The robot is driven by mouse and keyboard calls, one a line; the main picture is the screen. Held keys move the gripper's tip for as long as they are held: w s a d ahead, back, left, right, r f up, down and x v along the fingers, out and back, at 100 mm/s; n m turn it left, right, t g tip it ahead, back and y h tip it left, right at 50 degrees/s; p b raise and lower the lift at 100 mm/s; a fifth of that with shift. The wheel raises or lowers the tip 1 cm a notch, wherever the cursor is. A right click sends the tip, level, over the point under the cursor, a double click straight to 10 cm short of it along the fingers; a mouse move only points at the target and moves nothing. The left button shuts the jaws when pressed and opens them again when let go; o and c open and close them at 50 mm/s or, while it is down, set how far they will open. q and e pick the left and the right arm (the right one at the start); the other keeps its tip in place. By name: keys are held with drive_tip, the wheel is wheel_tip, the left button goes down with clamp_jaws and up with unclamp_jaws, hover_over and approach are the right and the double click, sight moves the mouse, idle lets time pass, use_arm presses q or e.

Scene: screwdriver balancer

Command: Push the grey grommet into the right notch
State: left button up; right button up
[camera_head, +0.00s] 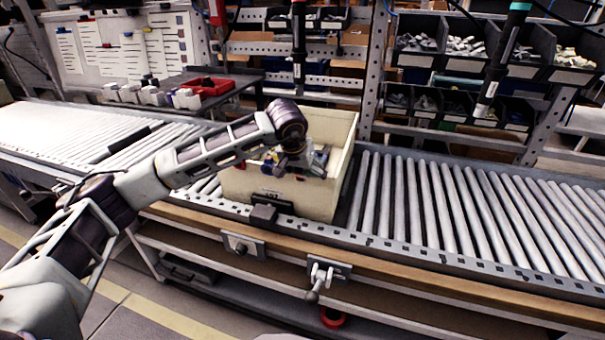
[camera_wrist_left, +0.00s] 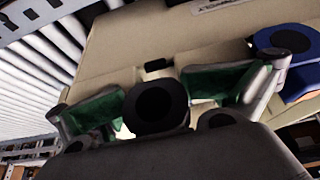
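A dark grey grommet (camera_wrist_left: 160,105), round with a black centre, sits between the two green-padded fingers of my left gripper (camera_wrist_left: 158,98) in the left wrist view. The pads appear to press on its sides. A small dark slot (camera_wrist_left: 157,65) shows in the cream surface just beyond it; I cannot tell if it is a notch. A blue part with a dark round centre (camera_wrist_left: 290,50) is to the right. In the head view my left gripper (camera_head: 291,160) reaches down into the cream box (camera_head: 338,135), and the grommet cannot be made out there. My right gripper is not in view.
The box stands on a roller conveyor (camera_head: 450,205), with bare rollers on both sides. A red tray (camera_head: 207,87) and small white parts stand behind on the left. Dark bins (camera_head: 465,45) fill the shelf at the back right. Hanging tools (camera_head: 500,65) are overhead.

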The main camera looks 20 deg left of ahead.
use_arm(q)
drive_tip(key=shift+s+r, duration=0.35)
drive_tip(key=shift+r, duration=0.05)
drive_tip(key=v, duration=0.7)
drive_tip(key=shift+w, duration=0.15)
